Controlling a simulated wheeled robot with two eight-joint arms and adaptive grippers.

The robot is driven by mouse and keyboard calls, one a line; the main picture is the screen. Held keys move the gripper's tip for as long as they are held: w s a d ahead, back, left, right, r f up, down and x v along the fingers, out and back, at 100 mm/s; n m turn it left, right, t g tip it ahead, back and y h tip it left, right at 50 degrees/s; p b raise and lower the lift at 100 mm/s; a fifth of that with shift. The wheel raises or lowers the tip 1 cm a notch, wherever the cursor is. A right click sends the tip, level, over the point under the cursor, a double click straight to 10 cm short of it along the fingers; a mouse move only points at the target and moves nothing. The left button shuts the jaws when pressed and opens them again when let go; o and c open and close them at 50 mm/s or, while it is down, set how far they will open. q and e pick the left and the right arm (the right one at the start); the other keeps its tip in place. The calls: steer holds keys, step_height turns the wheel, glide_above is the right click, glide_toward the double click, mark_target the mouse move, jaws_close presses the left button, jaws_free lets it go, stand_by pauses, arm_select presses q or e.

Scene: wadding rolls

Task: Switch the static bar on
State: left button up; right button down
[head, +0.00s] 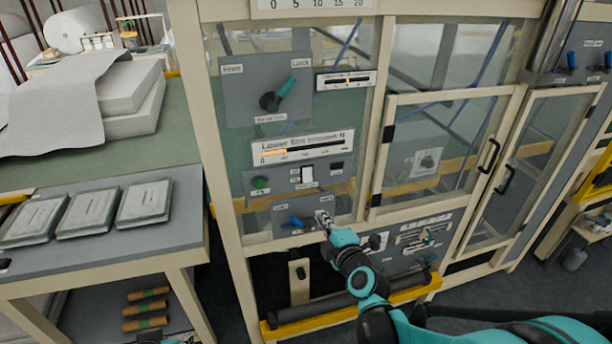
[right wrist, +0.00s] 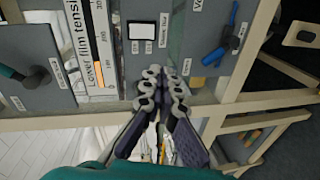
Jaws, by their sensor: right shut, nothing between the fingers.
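A grey panel on the cabinet front carries a white rocker-like switch in a black frame (head: 307,174), with small labels too fine to read, and a green knob (head: 260,183) to its left. The white switch also shows in the right wrist view (right wrist: 141,32). I cannot tell which control is the static bar's. Below, a smaller panel holds a blue lever (head: 295,222), which also shows in the right wrist view (right wrist: 215,56). My right gripper (head: 323,216) is shut and empty, just right of the blue lever and below the white switch; its fingertips (right wrist: 166,76) appear apart from both. My left gripper is out of view.
A film tension gauge (head: 303,148) and a teal-handled lever (head: 278,95) are above. Glazed doors (head: 440,150) with black handles stand to the right. A black roller (head: 350,301) and yellow rail run below. A table (head: 180,225) with several packs is at left.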

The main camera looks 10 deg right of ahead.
mark_target(308, 180)
steer(key=shift+w+d+r+n+t+h+p, duration=0.3)
steer(key=shift+w+d+r+n+h, duration=0.15)
steer(key=shift+w+d+n, duration=0.2)
steer(key=shift+w, duration=0.1)
steer(key=w, duration=0.4)
steer(key=w+f, duration=0.1)
steer(key=w, duration=0.8)
steer(key=shift+w+a+f+b, duration=0.2)
steer(key=shift+w+f+b, duration=0.1)
steer(key=shift+w+b, duration=0.1)
